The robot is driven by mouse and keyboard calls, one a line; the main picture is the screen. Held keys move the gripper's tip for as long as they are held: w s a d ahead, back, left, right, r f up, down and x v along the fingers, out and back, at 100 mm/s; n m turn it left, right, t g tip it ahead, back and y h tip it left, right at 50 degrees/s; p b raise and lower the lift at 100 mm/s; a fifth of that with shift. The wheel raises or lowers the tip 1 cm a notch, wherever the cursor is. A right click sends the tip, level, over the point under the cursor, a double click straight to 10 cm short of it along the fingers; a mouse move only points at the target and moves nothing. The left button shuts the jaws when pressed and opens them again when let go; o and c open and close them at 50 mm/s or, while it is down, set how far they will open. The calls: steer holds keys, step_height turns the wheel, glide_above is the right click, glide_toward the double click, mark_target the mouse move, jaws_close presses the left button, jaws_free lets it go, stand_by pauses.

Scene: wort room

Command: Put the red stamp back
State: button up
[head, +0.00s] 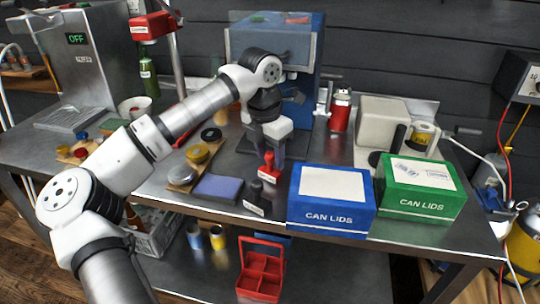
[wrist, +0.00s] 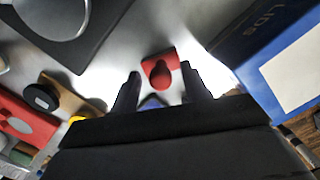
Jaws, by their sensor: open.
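The red stamp (head: 269,172) stands on the steel bench, left of the blue can lids box. It has a rounded red handle on a square red base. My gripper (head: 269,158) points down right over it, with the jaws open. In the wrist view the red stamp (wrist: 160,72) shows between and just beyond my two fingertips (wrist: 160,80), with a gap on both sides. I cannot tell how far the tips reach down beside the handle. A black stamp (head: 255,192) with a pale label stands just in front of the red one. A purple-blue ink pad (head: 218,188) lies to the left.
The blue can lids box (head: 331,215) is close on the right, with the green can lids box (head: 419,200) beyond it. A blue machine (head: 277,40) stands behind. Round lids (head: 182,174) lie to the left. A red divided caddy (head: 260,285) sits on the lower shelf.

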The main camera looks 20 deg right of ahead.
mark_target(266, 173)
step_height(266, 173, up, 11)
steer(key=a, duration=0.1)
steer(key=shift+s+b, duration=0.3)
steer(key=shift+b, duration=0.05)
steer(key=shift+a+r, duration=0.1)
